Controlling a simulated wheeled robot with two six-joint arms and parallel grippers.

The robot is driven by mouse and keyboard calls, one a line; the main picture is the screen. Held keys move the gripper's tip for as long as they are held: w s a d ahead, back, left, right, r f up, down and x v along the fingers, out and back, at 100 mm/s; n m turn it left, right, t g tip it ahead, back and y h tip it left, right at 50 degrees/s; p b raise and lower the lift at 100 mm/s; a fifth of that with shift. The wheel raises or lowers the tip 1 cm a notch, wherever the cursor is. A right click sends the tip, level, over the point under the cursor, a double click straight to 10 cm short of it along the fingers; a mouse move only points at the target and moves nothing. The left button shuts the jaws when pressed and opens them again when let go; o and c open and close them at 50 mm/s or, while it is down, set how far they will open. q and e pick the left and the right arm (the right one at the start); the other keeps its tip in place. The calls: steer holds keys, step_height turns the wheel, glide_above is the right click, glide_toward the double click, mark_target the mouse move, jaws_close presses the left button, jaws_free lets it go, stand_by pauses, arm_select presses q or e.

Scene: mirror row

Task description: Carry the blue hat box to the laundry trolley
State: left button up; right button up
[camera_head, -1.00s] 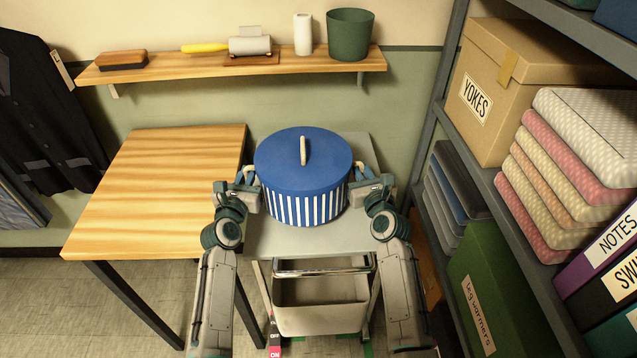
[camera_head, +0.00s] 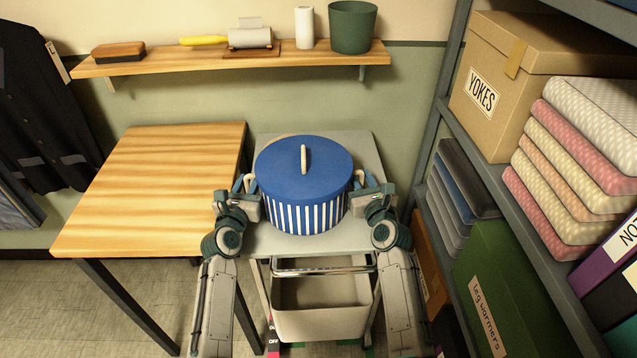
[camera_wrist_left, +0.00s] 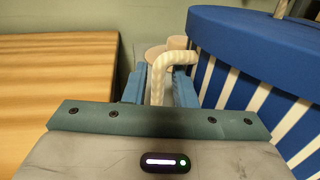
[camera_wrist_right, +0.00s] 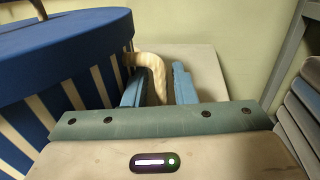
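The blue hat box (camera_head: 303,160) has a plain blue lid with a pale handle and striped sides. It is upright over the grey top of the laundry trolley (camera_head: 362,232); I cannot tell whether its base touches. My left gripper (camera_head: 248,190) has its fingers on either side of the box's left rope handle (camera_wrist_left: 158,80). My right gripper (camera_head: 362,186) does the same at the right handle (camera_wrist_right: 155,72). Both look closed on the handles, with narrow gaps visible in the wrist views.
A wooden table (camera_head: 150,190) stands left of the trolley. A rack with a yokes carton (camera_head: 520,75), folded cloths (camera_head: 575,150) and a green box (camera_head: 505,280) is close on the right. A wall shelf (camera_head: 200,62) holds small items behind. A pale round thing shows partly behind the box.

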arm_select(q)
steer(key=shift+o, duration=0.4)
steer(key=shift+r, duration=0.1)
arm_select(e)
steer(key=shift+o, duration=0.4)
steer(key=shift+r, duration=0.1)
arm_select(q)
steer(key=shift+s, duration=0.1)
arm_select(e)
steer(key=shift+s, duration=0.1)
steer(key=s, duration=0.4)
steer(key=s+d, duration=0.1)
steer(key=s, duration=0.2)
steer(key=s+d, duration=0.1)
steer(key=s, duration=0.3)
steer(key=shift+s+d, duration=0.2)
steer(key=shift+s, duration=0.15)
arm_select(q)
steer(key=s+a, duration=0.1)
steer(key=s, duration=0.6)
steer(key=shift+s+a, duration=0.3)
steer(key=shift+s, duration=0.05)
steer(key=shift+c, duration=0.2)
